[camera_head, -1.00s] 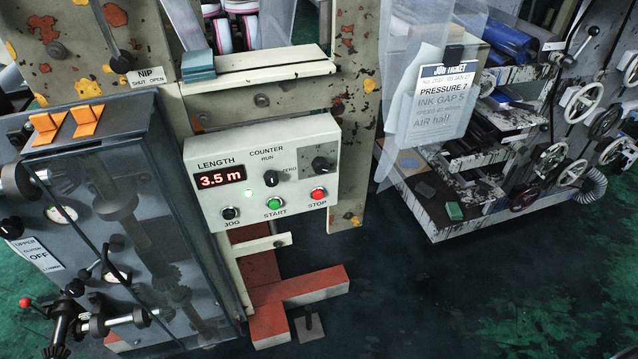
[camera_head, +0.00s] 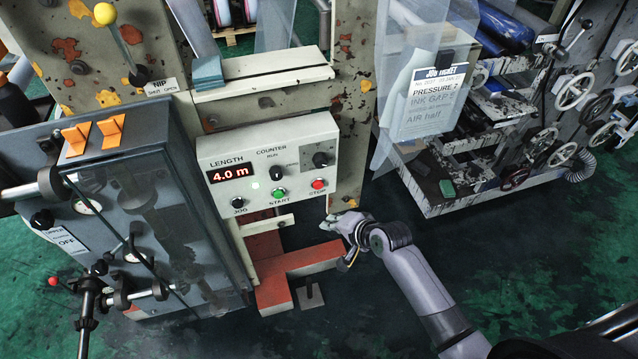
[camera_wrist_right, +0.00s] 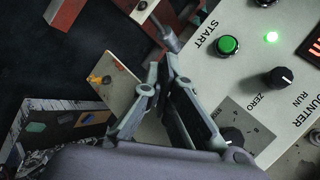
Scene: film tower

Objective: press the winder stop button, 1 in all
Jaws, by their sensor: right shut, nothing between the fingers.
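The winder control box (camera_head: 270,165) is a pale panel on the machine post in the head view. Its red STOP button (camera_head: 318,184) is at the lower right, beside the green START button (camera_head: 279,192). The length display (camera_head: 231,173) reads 4.0 m. My right gripper (camera_head: 330,222) is shut and empty, just below the STOP button and apart from it. In the right wrist view the shut fingers (camera_wrist_right: 163,72) point past the panel near the green START button (camera_wrist_right: 228,45); the STOP button is hidden there. My left gripper is not in view.
A clear hanging sleeve with a job ticket (camera_head: 430,95) is right of the post. A red foot frame (camera_head: 300,268) is below the box. Dark floor (camera_head: 350,310) is open in front.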

